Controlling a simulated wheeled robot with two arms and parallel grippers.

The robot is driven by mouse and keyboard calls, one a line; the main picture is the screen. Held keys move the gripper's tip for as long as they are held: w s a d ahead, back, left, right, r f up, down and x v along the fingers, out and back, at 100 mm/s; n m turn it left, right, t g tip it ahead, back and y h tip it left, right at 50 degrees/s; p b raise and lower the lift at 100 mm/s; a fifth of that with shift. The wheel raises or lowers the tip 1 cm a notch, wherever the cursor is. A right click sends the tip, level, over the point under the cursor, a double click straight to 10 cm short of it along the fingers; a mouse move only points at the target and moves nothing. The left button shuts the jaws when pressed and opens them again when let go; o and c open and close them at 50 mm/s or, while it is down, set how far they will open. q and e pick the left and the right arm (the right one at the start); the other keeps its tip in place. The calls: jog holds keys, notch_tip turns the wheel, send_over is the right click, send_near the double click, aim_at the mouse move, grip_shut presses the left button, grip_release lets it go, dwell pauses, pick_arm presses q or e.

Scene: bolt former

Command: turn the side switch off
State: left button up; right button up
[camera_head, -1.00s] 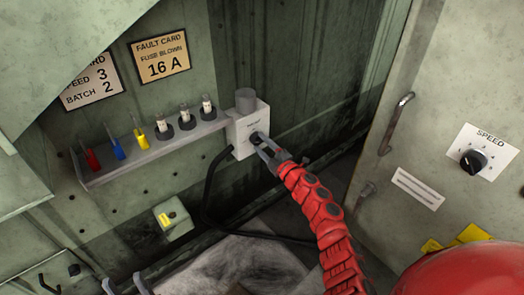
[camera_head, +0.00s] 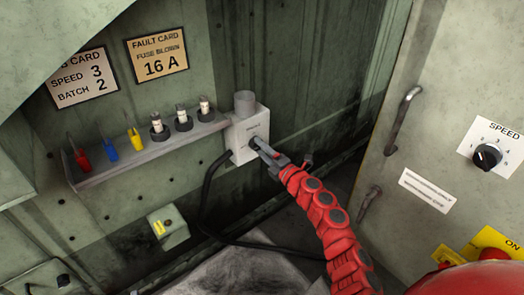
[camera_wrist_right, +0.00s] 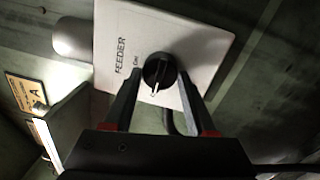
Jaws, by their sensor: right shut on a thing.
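The side switch is a black round knob (camera_wrist_right: 158,72) with a white pointer mark. It sits on a pale box labelled FEEDER (camera_wrist_right: 190,40), which also shows in the head view (camera_head: 243,150) at the right end of the wall shelf. My right gripper (camera_head: 262,147) reaches the knob from the lower right. In the wrist view its two dark fingers (camera_wrist_right: 156,80) flank the knob and are shut on it. The white mark points toward the gripper's palm. In the head view the fingers partly hide the knob. My left gripper is not in view.
A black cable (camera_head: 206,195) hangs from the box. A door with a handle (camera_head: 403,120) and a SPEED dial (camera_head: 487,156) stands to the right. A small yellow-labelled box (camera_head: 168,228) is below the shelf.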

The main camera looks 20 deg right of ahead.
jog(key=o, duration=1.4)
jog(key=shift+s, duration=0.1)
jog(key=p+v, duration=0.2)
jog(key=v, duration=0.9)
jog(key=shift+s+d+f, duration=0.1)
jog(key=shift+s, duration=0.3)
